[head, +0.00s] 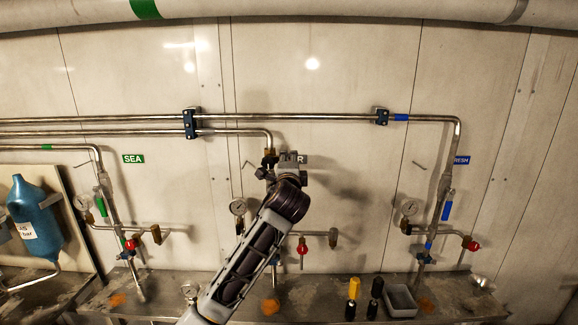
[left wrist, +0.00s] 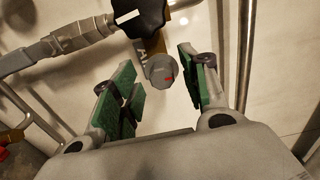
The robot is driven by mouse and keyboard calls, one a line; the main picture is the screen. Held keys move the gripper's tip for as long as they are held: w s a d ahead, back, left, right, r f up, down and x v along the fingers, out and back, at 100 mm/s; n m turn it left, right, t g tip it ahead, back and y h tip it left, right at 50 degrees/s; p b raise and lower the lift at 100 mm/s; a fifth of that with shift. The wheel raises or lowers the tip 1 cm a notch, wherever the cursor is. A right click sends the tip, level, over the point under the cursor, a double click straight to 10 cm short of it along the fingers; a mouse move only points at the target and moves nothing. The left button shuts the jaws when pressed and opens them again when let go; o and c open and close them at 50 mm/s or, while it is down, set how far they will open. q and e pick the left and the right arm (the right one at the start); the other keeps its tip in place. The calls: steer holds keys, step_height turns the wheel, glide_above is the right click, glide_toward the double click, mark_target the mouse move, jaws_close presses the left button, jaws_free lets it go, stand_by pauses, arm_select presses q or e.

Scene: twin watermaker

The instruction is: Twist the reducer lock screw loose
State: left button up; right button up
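My left gripper (left wrist: 158,80) is open. Its green-padded fingers stand to the left and right of the screw head, with visible gaps on both sides. In the head view my left gripper (head: 286,172) is at the middle pipe drop and hides most of the reducer there. My right gripper is not in view.
Steel pipes (head: 320,116) run along the wall, with gauges (head: 238,206) and red-handled valves (head: 302,249) below. A blue bottle (head: 36,218) stands at left. A yellow-and-black tool (head: 352,298), a black one (head: 375,298) and a grey tray (head: 401,301) are on the bench.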

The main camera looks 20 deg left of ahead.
arm_select(q)
steer(key=shift+s, duration=0.15)
steer(key=v, duration=1.1)
steer(key=shift+s, duration=0.3)
steer(key=shift+d, duration=0.15)
